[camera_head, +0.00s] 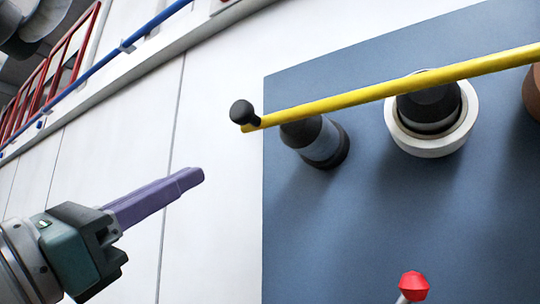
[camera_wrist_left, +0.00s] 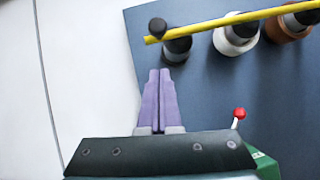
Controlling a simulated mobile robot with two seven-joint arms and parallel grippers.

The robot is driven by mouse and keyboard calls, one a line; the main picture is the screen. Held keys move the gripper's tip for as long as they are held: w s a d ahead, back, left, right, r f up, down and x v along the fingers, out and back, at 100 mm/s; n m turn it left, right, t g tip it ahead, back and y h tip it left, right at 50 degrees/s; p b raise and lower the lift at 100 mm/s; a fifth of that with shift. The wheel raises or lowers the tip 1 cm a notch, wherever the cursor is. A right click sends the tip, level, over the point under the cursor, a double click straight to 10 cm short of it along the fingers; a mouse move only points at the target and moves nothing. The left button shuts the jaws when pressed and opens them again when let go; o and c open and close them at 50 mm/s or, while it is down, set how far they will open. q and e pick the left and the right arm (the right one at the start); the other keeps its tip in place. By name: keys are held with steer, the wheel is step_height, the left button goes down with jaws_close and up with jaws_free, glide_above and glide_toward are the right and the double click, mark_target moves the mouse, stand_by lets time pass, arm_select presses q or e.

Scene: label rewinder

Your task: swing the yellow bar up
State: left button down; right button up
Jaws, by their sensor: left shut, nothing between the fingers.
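The yellow bar (camera_head: 370,95) runs across the upper part of the blue-grey panel, its right end higher than its left in the head view. A black knob (camera_head: 242,112) sits at its left end. The bar also shows in the left wrist view (camera_wrist_left: 222,22), in front of the spindles. My left gripper (camera_head: 196,176) has purple fingers, shut and empty, below and left of the knob and apart from it. In the left wrist view the fingers (camera_wrist_left: 159,72) lie together, pointing toward the bar's left end. My right gripper is not in view.
The blue-grey panel (camera_head: 330,235) carries a dark spindle (camera_head: 322,145), one with a white roll (camera_head: 433,145), and one with a brown roll (camera_wrist_left: 290,28). A red-knobbed lever (camera_head: 413,286) stands low on it. White wall (camera_head: 215,80) lies left of the panel.

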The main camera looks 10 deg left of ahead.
mark_target(249, 123)
arm_select(q)
steer(key=shift+w+d+r+p, duration=0.45)
steer(key=shift+w+r+p, duration=0.3)
steer(key=shift+r, duration=0.35)
steer(key=shift+w+d+r+p, duration=0.4)
steer(key=shift+w+r+p, duration=0.3)
steer(key=shift+r+p, duration=0.35)
steer(key=shift+w+d+r+p, duration=0.45)
steer(key=shift+w+r+p, duration=0.25)
steer(key=shift+r, duration=0.5)
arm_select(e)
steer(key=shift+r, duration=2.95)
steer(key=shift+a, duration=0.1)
